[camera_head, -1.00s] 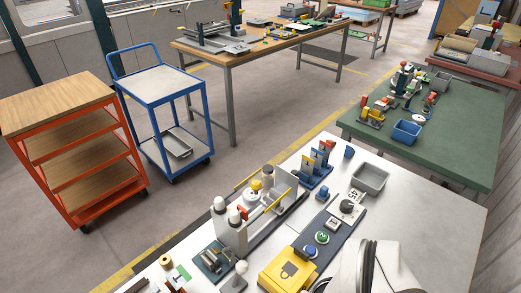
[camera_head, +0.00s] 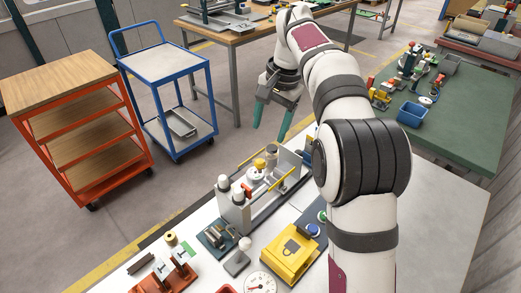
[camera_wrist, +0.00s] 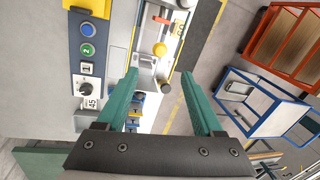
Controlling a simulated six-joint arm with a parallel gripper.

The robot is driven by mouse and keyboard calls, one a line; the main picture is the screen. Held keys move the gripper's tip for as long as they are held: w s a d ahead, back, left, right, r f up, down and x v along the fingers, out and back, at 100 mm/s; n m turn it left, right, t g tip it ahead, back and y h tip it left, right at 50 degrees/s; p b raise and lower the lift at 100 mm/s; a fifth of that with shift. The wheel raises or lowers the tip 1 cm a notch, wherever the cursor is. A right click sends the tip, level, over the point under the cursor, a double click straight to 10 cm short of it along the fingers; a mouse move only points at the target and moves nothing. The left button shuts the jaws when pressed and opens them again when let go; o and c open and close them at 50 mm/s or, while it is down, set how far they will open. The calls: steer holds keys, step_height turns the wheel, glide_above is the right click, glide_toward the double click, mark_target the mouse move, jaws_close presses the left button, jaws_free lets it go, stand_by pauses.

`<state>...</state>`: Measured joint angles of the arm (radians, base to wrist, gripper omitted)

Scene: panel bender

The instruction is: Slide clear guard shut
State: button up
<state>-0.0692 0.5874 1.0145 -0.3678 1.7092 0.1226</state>
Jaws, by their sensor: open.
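The small panel bender (camera_head: 236,213) stands on the white bench, with grey side plates, white knobs and a yellow bar (camera_head: 283,179). Its clear guard is hard to make out against the machine, and I cannot tell how far it is slid. My gripper (camera_head: 270,122) is open and empty, with green fingers pointing down, above and beyond the bender's far end. In the wrist view the fingers (camera_wrist: 160,78) are spread apart, and the bender's yellow knob (camera_wrist: 159,49) shows between and beyond their tips.
A yellow padlock box (camera_head: 290,254) and a control strip with a blue button (camera_wrist: 89,30) and a green button (camera_wrist: 87,50) lie beside the bender. My arm hides part of the bench. A blue cart (camera_head: 165,85) and an orange shelf cart (camera_head: 75,125) stand left.

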mark_target(260, 160)
steer(key=f, duration=0.4)
steer(key=w+a+f, duration=0.1)
steer(key=f, duration=0.3)
steer(key=a+f, duration=0.1)
steer(key=f, duration=0.3)
steer(key=shift+w+f, duration=0.15)
steer(key=shift+f, duration=0.15)
jaws_close()
steer(key=shift+a, duration=0.1)
stand_by(0.5)
